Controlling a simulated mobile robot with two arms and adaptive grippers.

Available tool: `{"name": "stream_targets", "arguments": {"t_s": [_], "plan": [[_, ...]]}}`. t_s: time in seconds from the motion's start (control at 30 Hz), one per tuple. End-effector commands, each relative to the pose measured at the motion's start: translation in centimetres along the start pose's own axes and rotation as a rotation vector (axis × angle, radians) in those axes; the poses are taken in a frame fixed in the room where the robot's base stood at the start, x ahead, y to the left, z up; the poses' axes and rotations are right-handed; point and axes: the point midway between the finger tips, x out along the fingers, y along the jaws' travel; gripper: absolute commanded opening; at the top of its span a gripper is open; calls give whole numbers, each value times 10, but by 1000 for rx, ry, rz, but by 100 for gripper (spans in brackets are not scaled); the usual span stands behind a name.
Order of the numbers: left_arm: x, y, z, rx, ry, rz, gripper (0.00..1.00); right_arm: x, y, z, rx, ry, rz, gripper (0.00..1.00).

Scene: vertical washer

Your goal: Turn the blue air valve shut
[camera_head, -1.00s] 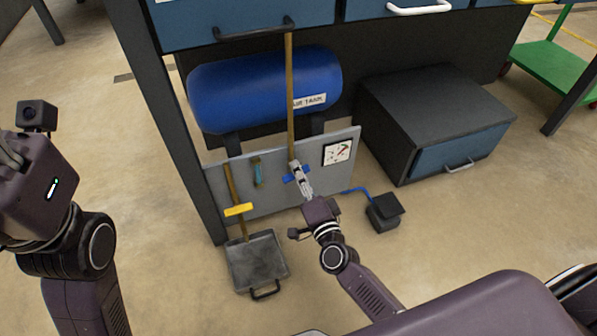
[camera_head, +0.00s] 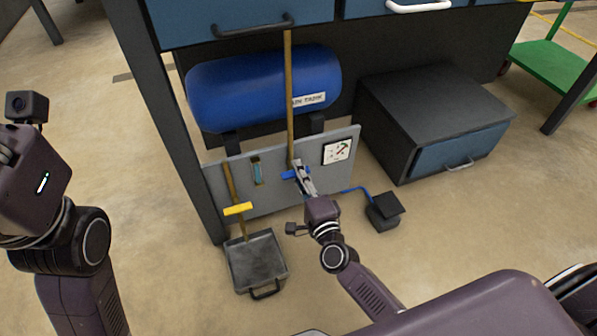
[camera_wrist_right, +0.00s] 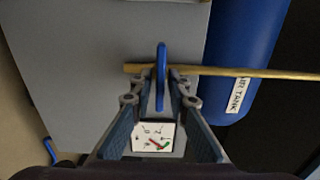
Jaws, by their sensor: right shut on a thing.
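The blue air valve handle (camera_head: 288,175) is on the grey panel (camera_head: 215,188) below the blue tank. In the right wrist view the handle (camera_wrist_right: 161,62) is a narrow upright blue bar between my fingertips. My right gripper (camera_head: 298,168) is shut on it; the gripper also shows in the right wrist view (camera_wrist_right: 160,88). A wooden pole (camera_head: 289,90) crosses close to the handle and fingertips. In the right wrist view the pole (camera_wrist_right: 240,72) runs sideways there. My left gripper (camera_head: 8,152) is at the left edge, partly cut off, its fingers unclear.
A gauge (camera_head: 337,151) is on the panel right of the valve. The blue tank (camera_head: 235,90) sits above. A black pedal (camera_head: 384,210) and drawer cabinet (camera_head: 400,120) are on the right.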

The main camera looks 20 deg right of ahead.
Motion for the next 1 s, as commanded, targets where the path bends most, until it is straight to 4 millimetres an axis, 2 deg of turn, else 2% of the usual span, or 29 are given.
{"name": "stream_targets", "arguments": {"t_s": [0.13,0.17,0.23,0.5,0.63,0.77,1.0], "plan": [[0,0,0,0,-1,-1,40,-1,2,0,0,0,4,0],[0,0,0,0,-2,-1,40,-1,2,0,0,0,4,17],[0,0,0,0,-2,-2,40,-1,2,0,0,0,4,24],[-1,-1,1,0,-6,-6,40,-1,1,0,-1,0,2,25],[-1,-1,1,0,-6,-5,40,-7,1,0,-1,0,2,25],[-1,-1,1,0,-5,-4,40,-24,2,0,-1,0,3,25],[-1,0,1,0,-5,-3,40,-73,2,0,-2,-1,6,25]]}}
